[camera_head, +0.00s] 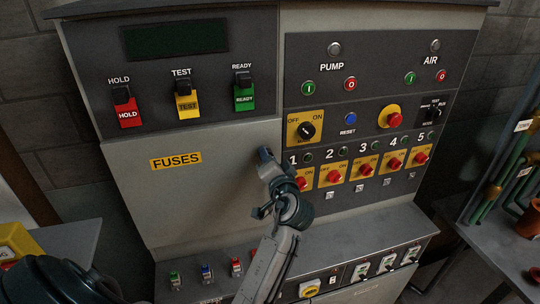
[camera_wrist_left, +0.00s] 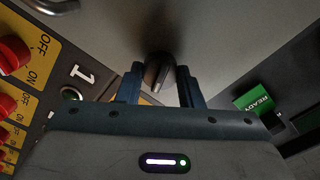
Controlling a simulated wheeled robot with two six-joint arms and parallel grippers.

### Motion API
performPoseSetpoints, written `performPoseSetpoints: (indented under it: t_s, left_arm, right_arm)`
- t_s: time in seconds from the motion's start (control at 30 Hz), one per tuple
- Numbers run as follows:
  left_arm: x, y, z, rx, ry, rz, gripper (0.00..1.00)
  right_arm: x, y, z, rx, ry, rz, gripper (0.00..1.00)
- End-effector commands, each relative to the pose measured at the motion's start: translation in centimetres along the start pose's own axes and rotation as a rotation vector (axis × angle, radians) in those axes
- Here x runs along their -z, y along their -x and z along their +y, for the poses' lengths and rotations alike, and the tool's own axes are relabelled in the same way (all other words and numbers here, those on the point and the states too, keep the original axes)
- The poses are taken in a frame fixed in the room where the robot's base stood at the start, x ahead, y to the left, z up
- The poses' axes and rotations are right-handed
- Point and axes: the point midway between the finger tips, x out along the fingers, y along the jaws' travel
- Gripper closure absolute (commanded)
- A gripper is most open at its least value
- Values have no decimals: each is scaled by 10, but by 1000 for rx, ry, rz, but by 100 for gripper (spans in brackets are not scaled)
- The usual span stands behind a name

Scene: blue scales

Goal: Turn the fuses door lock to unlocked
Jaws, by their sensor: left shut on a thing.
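The fuses door (camera_head: 190,215) is a plain grey panel with a yellow FUSES label (camera_head: 175,161), and it looks closed. My left gripper (camera_head: 266,156) is at the door's upper right edge, in front of the lock. In the left wrist view the lock knob (camera_wrist_left: 158,72) is small and dark. It sits between the two fingertips of my left gripper (camera_wrist_left: 160,87), which is shut on it. In the head view the gripper hides most of the lock, and I cannot read its markings. My right gripper is not in view.
Right of the lock is a panel with red rotary switches (camera_head: 334,176) on yellow plates and a black main switch (camera_head: 306,131). HOLD, TEST and READY (camera_head: 244,98) switches are above the door. A ledge with small switches (camera_head: 236,266) juts out below.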

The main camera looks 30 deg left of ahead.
Motion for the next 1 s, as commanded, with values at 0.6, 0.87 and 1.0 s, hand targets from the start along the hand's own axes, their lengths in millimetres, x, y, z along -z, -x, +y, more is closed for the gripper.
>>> performPoseSetpoints:
  t_s: [0.6,0.87,1.0]
  left_arm:
    - [2,-1,-4,9,-363,2,89]
    - [2,-1,-4,10,-393,3,89]
    - [2,-1,-4,11,-394,4,89]
  right_arm:
    - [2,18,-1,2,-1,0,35]
    - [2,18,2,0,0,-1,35]
    - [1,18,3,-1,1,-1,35]
